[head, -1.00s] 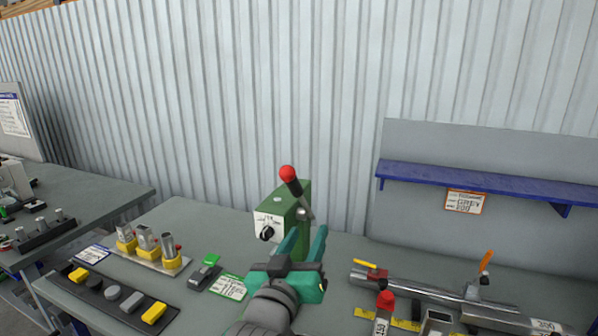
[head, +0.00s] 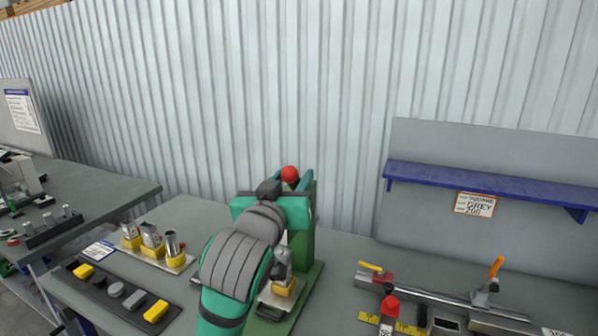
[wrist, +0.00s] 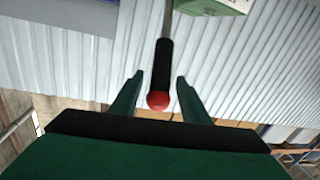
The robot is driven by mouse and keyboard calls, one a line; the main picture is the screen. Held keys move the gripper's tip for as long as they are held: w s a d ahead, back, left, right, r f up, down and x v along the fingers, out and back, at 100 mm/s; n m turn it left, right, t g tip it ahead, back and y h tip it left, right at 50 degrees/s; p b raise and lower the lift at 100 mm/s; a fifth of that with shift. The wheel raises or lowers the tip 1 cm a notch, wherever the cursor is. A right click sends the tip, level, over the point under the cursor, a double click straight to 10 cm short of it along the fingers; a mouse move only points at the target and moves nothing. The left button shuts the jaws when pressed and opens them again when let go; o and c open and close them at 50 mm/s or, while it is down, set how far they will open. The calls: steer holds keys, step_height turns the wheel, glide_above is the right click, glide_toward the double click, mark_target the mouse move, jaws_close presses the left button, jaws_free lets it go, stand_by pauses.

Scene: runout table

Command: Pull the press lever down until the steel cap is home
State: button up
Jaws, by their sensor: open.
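The press is a green frame (head: 302,250) on the table, partly hidden behind my arm. Its lever ends in a red ball knob (head: 289,174). In the wrist view the black lever grip (wrist: 163,62) and the red knob (wrist: 158,100) lie between my fingers, with gaps on both sides. My gripper (head: 291,182) is open around the lever end; it also shows in the wrist view (wrist: 159,80). A silver metal part, perhaps the steel cap (head: 282,268), stands over a yellow block (head: 284,287) at the press; my arm partly covers it, and its seating cannot be told.
A metal rail fixture (head: 430,300) lies right. A blue shelf (head: 480,185) juts from a grey panel behind it. The corrugated wall stands close behind.

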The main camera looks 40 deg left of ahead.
steer(key=x, duration=0.3)
steer(key=shift+w+a, duration=0.35)
steer(key=shift+w, duration=0.4)
jaws_close()
